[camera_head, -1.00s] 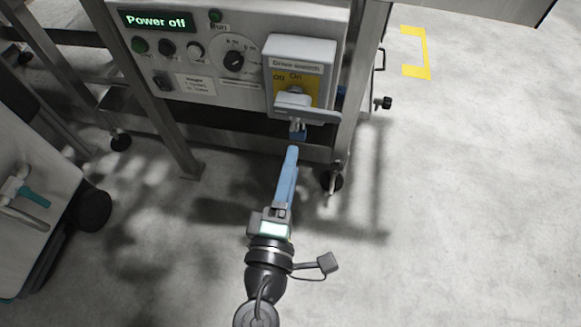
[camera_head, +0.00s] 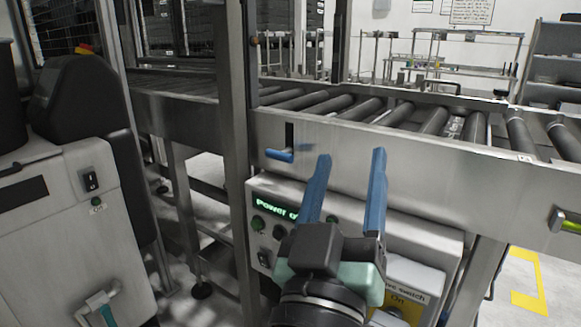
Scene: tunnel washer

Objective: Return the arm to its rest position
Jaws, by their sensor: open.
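My gripper (camera_head: 348,165) is in the lower middle of the head view, with two blue fingers pointing up and away. The fingers are apart with nothing between them. They show in front of the steel side rail of the roller conveyor; I cannot tell the gap. Behind and below my gripper is the control box (camera_head: 430,250), partly hidden by my arm. Its green display (camera_head: 277,208) reads "Power o", with the rest covered. Part of the drive switch (camera_head: 405,300) shows at the bottom, with "On" on yellow.
The conveyor (camera_head: 470,155) crosses the view behind my gripper. A blue-handled lever (camera_head: 280,155) sticks out left of my fingers. A steel post (camera_head: 236,120) stands further left, beside a grey machine (camera_head: 70,230). Floor with a yellow mark (camera_head: 528,283) shows at right.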

